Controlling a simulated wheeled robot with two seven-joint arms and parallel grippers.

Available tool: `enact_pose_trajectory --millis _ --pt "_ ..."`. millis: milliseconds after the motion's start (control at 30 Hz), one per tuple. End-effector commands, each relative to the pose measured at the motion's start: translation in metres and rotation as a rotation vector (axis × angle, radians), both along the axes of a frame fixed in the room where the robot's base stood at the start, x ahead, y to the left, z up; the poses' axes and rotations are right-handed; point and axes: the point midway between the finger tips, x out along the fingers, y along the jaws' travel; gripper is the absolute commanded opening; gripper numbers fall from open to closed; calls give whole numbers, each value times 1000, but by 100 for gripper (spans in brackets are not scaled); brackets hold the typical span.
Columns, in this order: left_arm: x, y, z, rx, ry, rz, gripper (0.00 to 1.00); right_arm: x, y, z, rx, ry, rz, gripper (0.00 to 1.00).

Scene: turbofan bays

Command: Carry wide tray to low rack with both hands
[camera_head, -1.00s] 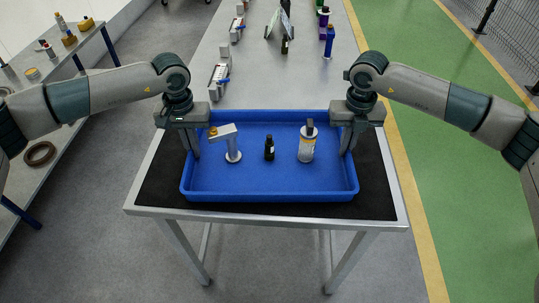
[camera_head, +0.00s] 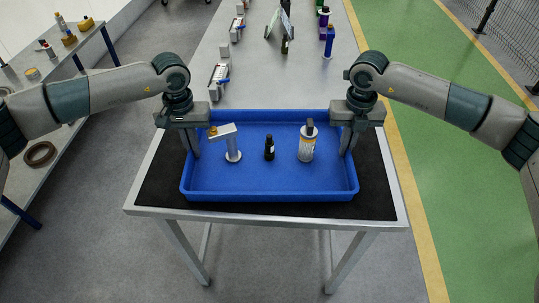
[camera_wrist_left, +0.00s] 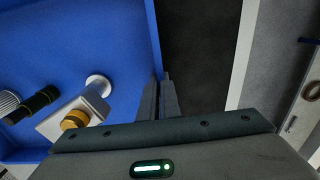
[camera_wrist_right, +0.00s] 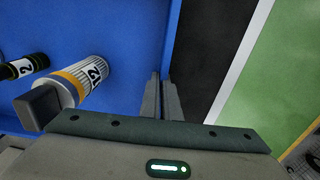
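The wide blue tray (camera_head: 270,195) sits over the black top of a metal-framed table, level; I cannot tell whether it touches the mat. It holds a white-and-grey part with a yellow cap (camera_head: 232,150), a small black bottle (camera_head: 269,149) and a white canister with a dark top (camera_head: 306,144), all upright. My left gripper (camera_head: 194,150) is closed on the tray's left wall, which runs between its fingers (camera_wrist_left: 162,80) in the left wrist view. My right gripper (camera_head: 345,146) is closed on the right wall, seen between its fingers (camera_wrist_right: 160,80) in the right wrist view. I cannot identify the low rack.
The black mat (camera_head: 375,190) shows around the tray. A long grey bench (camera_head: 260,75) with clamps and bottles extends behind. A side table (camera_head: 70,75) with small parts and a ring stands at the left. Green floor (camera_head: 450,200) lies at the right, with a mesh fence beyond.

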Motion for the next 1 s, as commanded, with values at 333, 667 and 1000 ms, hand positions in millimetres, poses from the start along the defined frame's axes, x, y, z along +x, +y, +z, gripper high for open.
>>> enact_pose_trajectory --millis 333,667,1000 --pt "0 1 12 2 0 2 0 0 -1 12 -1 -1 -1 0" --pt "0 1 36 2 0 2 0 0 -1 36 -2 0 -2 0" --pt "0 1 50 2 0 2 0 0 -1 50 -2 0 -2 0"
